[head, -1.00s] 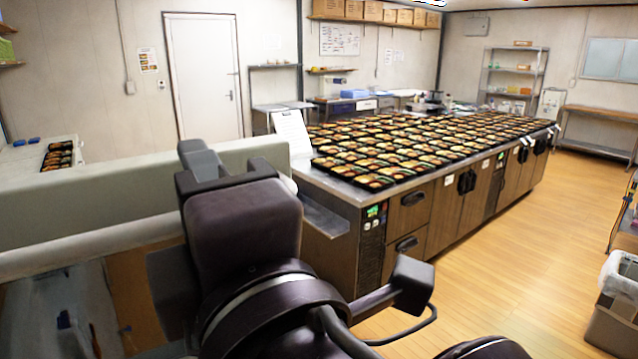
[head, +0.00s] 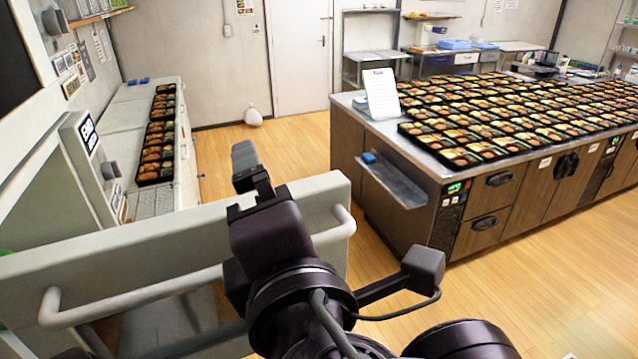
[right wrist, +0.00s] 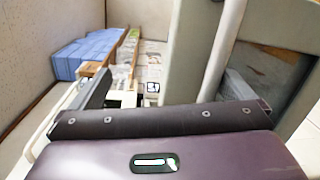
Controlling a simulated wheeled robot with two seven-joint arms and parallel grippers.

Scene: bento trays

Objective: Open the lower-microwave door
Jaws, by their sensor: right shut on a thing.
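The lower-microwave door (head: 150,255) is a pale grey-green panel that stands swung out from the microwave body (head: 85,165) in the head view. Its long white bar handle (head: 130,300) runs across the near face. My right gripper (head: 243,215) is at the handle, behind its dark wrist, which hides part of the bar. In the right wrist view the handle (right wrist: 222,55) runs between the fingers of my right gripper (right wrist: 168,85), and the door (right wrist: 190,50) is beside it. My left gripper is not in view.
A large counter (head: 400,200) covered with bento trays stands at the right. A side counter (head: 125,125) with a row of food trays is at the left, behind the door. A white bag (head: 253,116) lies on the floor.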

